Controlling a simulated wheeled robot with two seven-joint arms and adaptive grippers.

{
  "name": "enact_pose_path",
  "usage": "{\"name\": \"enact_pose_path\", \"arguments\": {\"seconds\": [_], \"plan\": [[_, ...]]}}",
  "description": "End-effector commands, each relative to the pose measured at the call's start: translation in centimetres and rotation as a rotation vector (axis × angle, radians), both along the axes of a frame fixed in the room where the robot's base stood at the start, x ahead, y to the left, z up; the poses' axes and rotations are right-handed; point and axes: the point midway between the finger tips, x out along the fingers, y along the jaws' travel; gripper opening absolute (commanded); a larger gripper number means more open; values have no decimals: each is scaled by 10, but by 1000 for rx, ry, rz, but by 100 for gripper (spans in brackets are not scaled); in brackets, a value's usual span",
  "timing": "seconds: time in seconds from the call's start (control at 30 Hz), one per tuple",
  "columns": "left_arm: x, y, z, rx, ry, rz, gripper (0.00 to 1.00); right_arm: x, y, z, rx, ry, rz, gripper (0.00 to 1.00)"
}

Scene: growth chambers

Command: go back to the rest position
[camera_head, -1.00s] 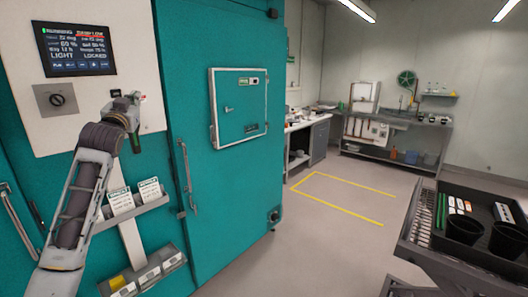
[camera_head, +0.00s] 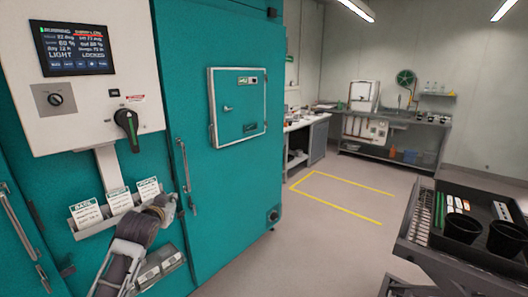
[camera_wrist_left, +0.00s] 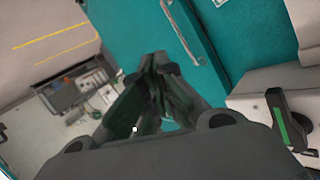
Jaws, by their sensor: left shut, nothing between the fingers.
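My left gripper (camera_head: 166,203) is low in front of the teal chamber, beside the label holder, at the end of my arm coming up from the lower left. In the left wrist view its fingers (camera_wrist_left: 160,75) are together and empty. The black rotary handle with a green stripe (camera_head: 128,128) is on the white control panel (camera_head: 85,110), above and apart from the gripper; it also shows in the left wrist view (camera_wrist_left: 287,120). My right gripper is out of view.
The chamber has a long door handle (camera_head: 187,178) and a small hatch (camera_head: 238,105). A label holder (camera_head: 92,218) hangs below the panel. A cart with a black tray (camera_head: 480,205) stands at the right. The floor with a yellow outline (camera_head: 340,198) is clear.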

Motion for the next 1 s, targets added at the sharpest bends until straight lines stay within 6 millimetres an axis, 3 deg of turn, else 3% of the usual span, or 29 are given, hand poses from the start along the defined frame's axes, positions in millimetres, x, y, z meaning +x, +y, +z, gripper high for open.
{"name": "enact_pose_path", "arguments": {"seconds": [0.1, 0.5, 1.0], "plan": [[-20, -10, -36, -9, 73, -6, 0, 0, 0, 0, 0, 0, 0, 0], [-98, -39, -133, -43, 308, -20, 0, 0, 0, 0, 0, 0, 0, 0], [-216, -67, -222, -88, 600, -28, 0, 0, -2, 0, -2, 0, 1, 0]]}}
